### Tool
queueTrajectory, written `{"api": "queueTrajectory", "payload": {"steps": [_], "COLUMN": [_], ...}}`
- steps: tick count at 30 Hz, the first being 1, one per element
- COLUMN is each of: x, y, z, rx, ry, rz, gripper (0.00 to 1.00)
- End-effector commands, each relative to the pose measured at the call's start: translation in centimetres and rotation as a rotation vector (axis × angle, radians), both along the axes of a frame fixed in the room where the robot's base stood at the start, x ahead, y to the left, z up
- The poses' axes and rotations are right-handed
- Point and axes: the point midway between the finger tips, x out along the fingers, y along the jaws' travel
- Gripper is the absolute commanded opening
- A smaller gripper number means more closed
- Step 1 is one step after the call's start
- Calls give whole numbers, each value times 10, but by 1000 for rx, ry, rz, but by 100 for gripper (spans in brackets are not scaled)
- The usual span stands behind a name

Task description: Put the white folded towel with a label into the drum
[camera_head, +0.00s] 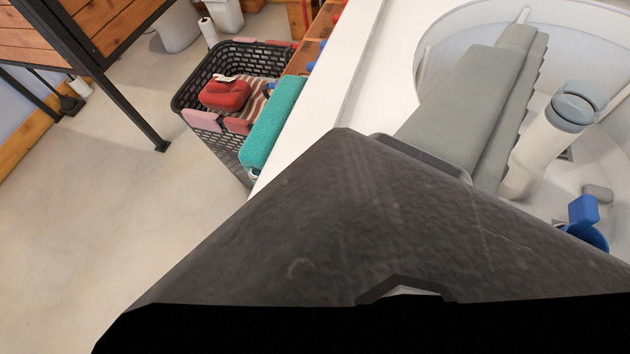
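The drum (450,28) is a round white tub at the right, open at the top and partly cut off by the frame. A white post with a grey cap (578,105) stands inside it. My gripper (518,38) reaches over the drum from the dark housing in front. I see long grey finger surfaces with a ridged right edge; I cannot tell whether they are apart or together. No white folded towel with a label can be made out. The dark housing hides much of the lower view.
A dark basket (190,90) on the floor at left holds a red folded item (225,95) and striped cloth. A teal towel (272,125) lies by its right side. A blue object (583,212) is in the drum. A black-legged wooden table (100,30) stands upper left; bare floor lies below.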

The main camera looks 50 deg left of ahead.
Motion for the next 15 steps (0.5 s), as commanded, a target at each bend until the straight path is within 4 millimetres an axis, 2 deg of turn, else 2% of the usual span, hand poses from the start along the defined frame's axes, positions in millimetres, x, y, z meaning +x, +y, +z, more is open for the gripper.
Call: {"api": "queueTrajectory", "payload": {"steps": [1,6,15], "x": [-13,-37,-45], "y": [0,0,0], "z": [7,19,23], "rx": [9,29,37], "ry": [-45,-144,-177], "rz": [-1,-4,-5], "gripper": [76,76,76]}}
